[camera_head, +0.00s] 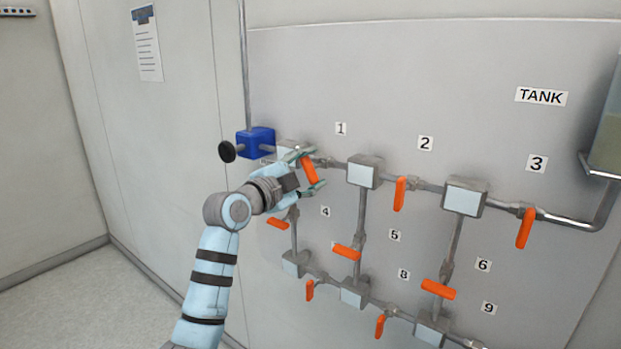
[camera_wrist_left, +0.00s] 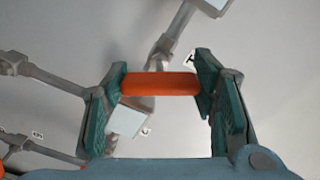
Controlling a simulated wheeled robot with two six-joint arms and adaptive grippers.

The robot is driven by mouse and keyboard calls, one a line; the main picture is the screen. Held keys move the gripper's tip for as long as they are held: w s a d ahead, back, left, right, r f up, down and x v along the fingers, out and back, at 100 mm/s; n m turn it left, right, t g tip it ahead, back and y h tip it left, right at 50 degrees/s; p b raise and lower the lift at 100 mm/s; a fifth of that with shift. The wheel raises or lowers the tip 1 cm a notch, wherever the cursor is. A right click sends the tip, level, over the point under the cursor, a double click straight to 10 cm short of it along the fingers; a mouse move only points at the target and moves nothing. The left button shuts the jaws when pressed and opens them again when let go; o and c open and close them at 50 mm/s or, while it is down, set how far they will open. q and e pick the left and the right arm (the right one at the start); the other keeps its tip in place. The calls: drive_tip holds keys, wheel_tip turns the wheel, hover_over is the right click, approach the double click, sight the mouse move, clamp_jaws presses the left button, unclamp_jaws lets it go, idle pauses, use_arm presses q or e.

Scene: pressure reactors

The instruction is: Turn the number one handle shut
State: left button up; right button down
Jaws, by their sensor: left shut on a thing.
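The number one handle (camera_head: 309,170) is an orange lever below the label 1 (camera_head: 341,129), on the pipe at the upper left of the panel. It points down from the pipe and leans a little to the right at its lower end. My left gripper (camera_head: 311,172) is shut on this handle, one finger at its upper end and one near its lower end. In the left wrist view the orange handle (camera_wrist_left: 160,84) spans the gap between the two green finger pads. My right gripper is not in view.
Handle 2 (camera_head: 400,193) and handle 3 (camera_head: 525,228) hang down further right on the same pipe run. Orange handles 4 (camera_head: 278,223) and 5 (camera_head: 347,252) sit lower. A blue box (camera_head: 257,142) with a black knob (camera_head: 227,152) is left of my gripper.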

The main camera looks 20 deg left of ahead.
use_arm(q)
drive_tip(key=m+b, duration=0.2)
drive_tip(key=m, duration=0.3)
drive_tip(key=shift+f+m, duration=0.15)
drive_tip(key=shift+m, duration=0.25)
idle(0.3)
drive_tip(key=o, duration=1.2)
drive_tip(key=shift+c, duration=0.2)
drive_tip(key=shift+s, duration=0.1)
drive_tip(key=v, duration=1.2)
drive_tip(key=shift+d, duration=0.1)
